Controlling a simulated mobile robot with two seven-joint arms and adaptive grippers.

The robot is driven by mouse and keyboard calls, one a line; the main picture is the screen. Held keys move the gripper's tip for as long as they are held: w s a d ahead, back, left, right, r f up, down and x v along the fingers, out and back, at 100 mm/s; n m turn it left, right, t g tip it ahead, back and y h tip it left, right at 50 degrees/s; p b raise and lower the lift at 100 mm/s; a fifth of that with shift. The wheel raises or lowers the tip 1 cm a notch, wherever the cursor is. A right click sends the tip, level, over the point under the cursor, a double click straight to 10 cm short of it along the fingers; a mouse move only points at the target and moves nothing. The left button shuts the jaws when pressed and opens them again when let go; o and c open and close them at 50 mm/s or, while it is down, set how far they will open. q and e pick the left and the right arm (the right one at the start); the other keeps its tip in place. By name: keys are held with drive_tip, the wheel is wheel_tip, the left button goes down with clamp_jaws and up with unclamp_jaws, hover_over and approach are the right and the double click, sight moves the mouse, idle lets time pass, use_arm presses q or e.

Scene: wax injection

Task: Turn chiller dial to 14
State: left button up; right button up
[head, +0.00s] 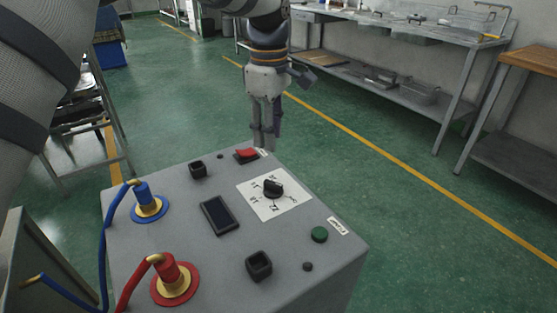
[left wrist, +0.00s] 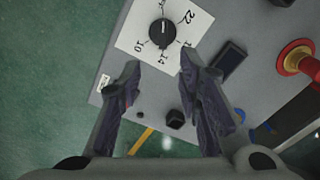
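The chiller dial is a black knob (head: 272,187) on a white square scale plate (head: 290,203) on top of a grey box. In the left wrist view the knob (left wrist: 162,33) lies just beyond my fingertips, with 10, 14 and 22 readable around it. A pale mark on the knob runs roughly up and down in that view; which number it points at I cannot tell. My left gripper (head: 264,146) points down near the box's far edge, behind the dial and apart from it. The left wrist view shows its fingers (left wrist: 160,65) spread and empty. My right gripper is in neither view.
The grey box (head: 225,263) also carries a red switch (head: 246,154), a dark display (head: 220,215), a green button (head: 319,234), and blue (head: 142,193) and red (head: 168,272) hose connectors. A metal workbench (head: 400,90) stands behind at right. Green floor lies open between.

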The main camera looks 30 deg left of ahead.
sight(271, 182)
use_arm(q)
drive_tip(key=f, duration=1.2)
drive_tip(key=shift+s+d, duration=0.1)
drive_tip(key=shift+s, duration=0.15)
drive_tip(key=shift+r, duration=0.1)
clamp_jaws()
